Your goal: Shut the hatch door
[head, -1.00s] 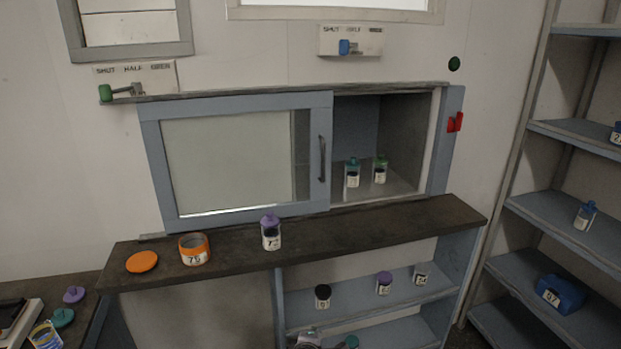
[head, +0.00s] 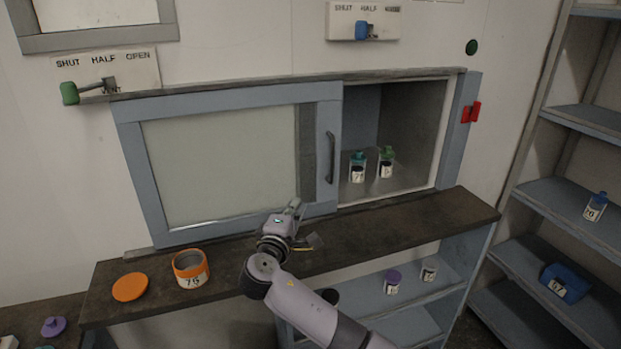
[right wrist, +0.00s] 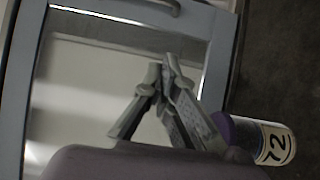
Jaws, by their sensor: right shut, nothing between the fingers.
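The hatch door (head: 222,165) is a blue-framed sliding glass panel, slid to the left. The right part of the hatch opening (head: 410,130) is uncovered. Its dark upright handle (head: 330,157) is on the door's right stile; part of a handle also shows at the top of the right wrist view (right wrist: 155,4). My right gripper (head: 295,206) is shut and empty, in front of the door's lower right part, below and left of the handle. The right wrist view shows its fingertips (right wrist: 166,66) together in front of the glass. My left gripper is not in view.
Two small jars (head: 358,168) (head: 386,163) stand inside the opening. An orange jar (head: 190,270) and its lid (head: 130,287) are on the dark ledge (head: 430,217). A red catch (head: 471,112) is on the right frame.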

